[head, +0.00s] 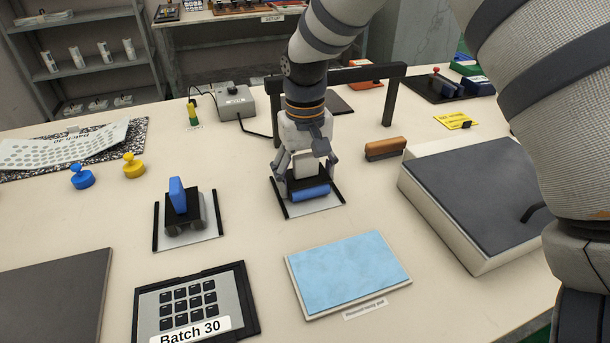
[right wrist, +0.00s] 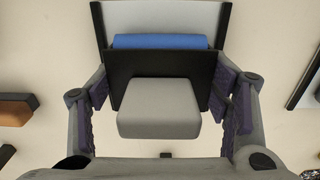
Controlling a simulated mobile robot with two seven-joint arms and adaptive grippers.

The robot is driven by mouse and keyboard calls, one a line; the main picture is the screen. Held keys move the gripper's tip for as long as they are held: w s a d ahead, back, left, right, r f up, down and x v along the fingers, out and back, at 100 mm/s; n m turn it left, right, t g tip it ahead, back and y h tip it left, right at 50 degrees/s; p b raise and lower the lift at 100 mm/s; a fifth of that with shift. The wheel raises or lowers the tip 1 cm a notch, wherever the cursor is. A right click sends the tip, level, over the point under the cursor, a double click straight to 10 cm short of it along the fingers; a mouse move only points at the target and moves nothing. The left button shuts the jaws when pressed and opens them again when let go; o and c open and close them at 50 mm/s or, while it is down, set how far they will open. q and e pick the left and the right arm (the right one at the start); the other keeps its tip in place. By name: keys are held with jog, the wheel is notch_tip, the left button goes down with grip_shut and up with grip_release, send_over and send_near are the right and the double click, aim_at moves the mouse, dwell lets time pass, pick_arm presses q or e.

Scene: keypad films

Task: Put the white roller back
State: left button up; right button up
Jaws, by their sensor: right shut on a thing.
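A roller with a white handle (right wrist: 158,108), a black body and a blue roll (head: 310,192) is at a light plate with black side rails (head: 318,205). My right gripper (head: 303,172) points down and is shut on this roller, a finger at each side. In the right wrist view, the blue roll (right wrist: 160,42) lies beyond the black body, between the rails. I cannot tell if the roll touches the plate. A second roller with a blue handle (head: 178,195) and dark body stands on a similar railed plate (head: 197,237) to the left. My left gripper is not in view.
A light blue pad (head: 348,272) and a "Batch 30" keypad frame (head: 195,303) lie in front. A grey-topped box (head: 480,195) and brown block (head: 385,149) are to the right. A black arch (head: 390,95) stands behind. Yellow and blue knobs (head: 133,166) (head: 82,177) stand left.

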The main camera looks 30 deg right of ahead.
aim_at(305, 156)
jog(key=shift+f, duration=0.35)
jog(key=shift+s+f, duration=0.15)
jog(key=shift+f, duration=0.2)
jog(key=c, duration=0.5)
jog(key=o, duration=1.6)
jog(key=shift+f, duration=0.1)
jog(key=shift+o, duration=0.2)
jog(key=shift+r, duration=0.2)
notch_tip(305, 156, up, 13)
jog(key=shift+a+r+p, duration=0.1)
jog(key=shift+r+p, duration=0.05)
jog(key=shift+p, duration=0.15)
